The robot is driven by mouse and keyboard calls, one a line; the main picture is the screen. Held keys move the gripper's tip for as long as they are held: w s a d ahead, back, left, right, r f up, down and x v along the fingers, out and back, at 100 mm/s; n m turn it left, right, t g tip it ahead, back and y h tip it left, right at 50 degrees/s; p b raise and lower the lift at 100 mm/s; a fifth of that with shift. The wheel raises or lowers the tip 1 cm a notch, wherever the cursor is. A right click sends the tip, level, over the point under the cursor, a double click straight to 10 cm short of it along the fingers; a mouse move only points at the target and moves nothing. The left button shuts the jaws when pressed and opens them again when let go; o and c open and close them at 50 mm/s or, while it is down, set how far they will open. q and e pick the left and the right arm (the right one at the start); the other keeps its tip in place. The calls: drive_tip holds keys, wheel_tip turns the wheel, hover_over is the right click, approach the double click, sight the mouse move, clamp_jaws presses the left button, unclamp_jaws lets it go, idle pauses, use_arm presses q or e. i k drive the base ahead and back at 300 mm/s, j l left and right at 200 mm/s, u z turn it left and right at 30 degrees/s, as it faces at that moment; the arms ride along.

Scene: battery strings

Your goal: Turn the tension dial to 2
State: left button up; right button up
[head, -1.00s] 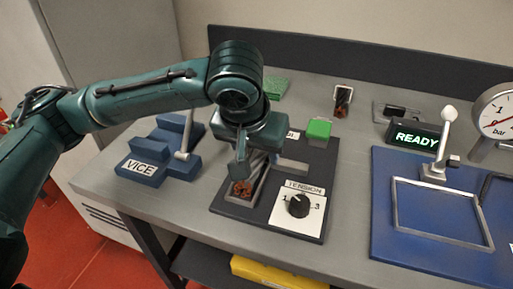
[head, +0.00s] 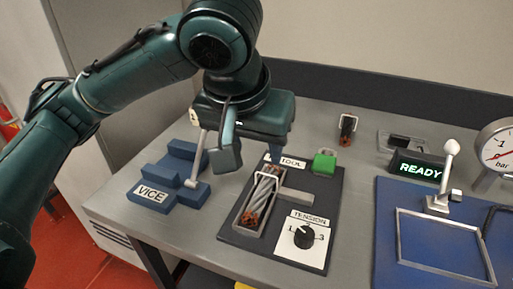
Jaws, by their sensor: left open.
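The tension dial (head: 304,237) is a black round knob on a white plate marked TENSION (head: 295,254), at the front right of a dark panel. A 1 shows at its left and a 3 at its right; I cannot make out a 2. Its pale mark seems to point up and left, toward the 1 side. My left gripper (head: 255,152) is open and empty, with its fingers pointing down. It is above the back left of the panel, apart from the dial, up and left of it in the picture. My right gripper is not in view.
The dark panel (head: 285,265) also bears a slot holding a grey twisted piece (head: 262,196) with reddish ends, and a green block (head: 325,163). A blue VICE (head: 155,193) stands left. A blue plate with a metal frame (head: 443,250), a lever (head: 448,165) and a READY display (head: 417,168) are right.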

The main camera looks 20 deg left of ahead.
sight(305, 236)
drive_tip(key=k, duration=1.5)
